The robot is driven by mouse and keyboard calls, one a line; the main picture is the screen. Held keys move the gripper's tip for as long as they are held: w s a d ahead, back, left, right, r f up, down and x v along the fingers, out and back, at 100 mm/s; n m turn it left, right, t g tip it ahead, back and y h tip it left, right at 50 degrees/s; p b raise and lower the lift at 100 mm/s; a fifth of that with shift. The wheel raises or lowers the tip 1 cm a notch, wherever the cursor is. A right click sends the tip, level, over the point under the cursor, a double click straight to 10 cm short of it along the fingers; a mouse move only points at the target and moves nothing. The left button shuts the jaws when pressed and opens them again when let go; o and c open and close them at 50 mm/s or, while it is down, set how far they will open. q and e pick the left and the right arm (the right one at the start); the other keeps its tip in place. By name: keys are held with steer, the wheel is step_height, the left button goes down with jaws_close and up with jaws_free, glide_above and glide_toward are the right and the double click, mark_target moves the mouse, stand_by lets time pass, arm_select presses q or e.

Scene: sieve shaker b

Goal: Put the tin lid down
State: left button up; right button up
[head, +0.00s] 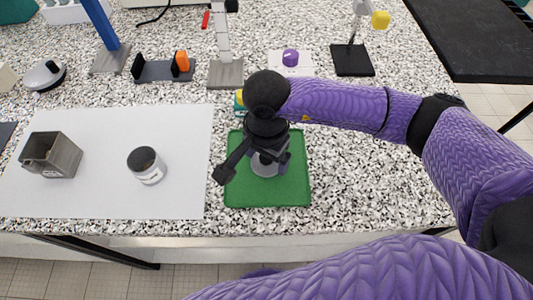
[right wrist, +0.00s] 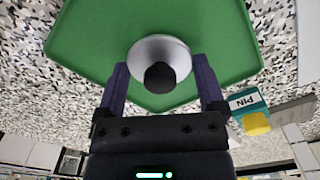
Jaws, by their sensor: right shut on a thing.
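The tin lid (right wrist: 145,48) is a round, pale grey disc with a black knob on it. It sits between the two fingers of my right gripper (right wrist: 158,72), which is shut on it. In the head view the lid (head: 263,169) shows as a grey disc under my right gripper (head: 269,159), over the green tray (head: 290,192). I cannot tell whether the lid touches the tray or hangs just above it. My left gripper is not in view.
A teal box marked PIN (right wrist: 242,102) stands behind the tray. Several stands line the back. Speckled bench to the right is clear.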

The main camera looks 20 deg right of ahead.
steer(key=o, duration=0.9)
steer(key=shift+f, duration=0.1)
step_height(320, 180, up, 12)
steer(key=p, duration=0.2)
steer(key=shift+r+p, duration=0.2)
steer(key=shift+p, duration=0.1)
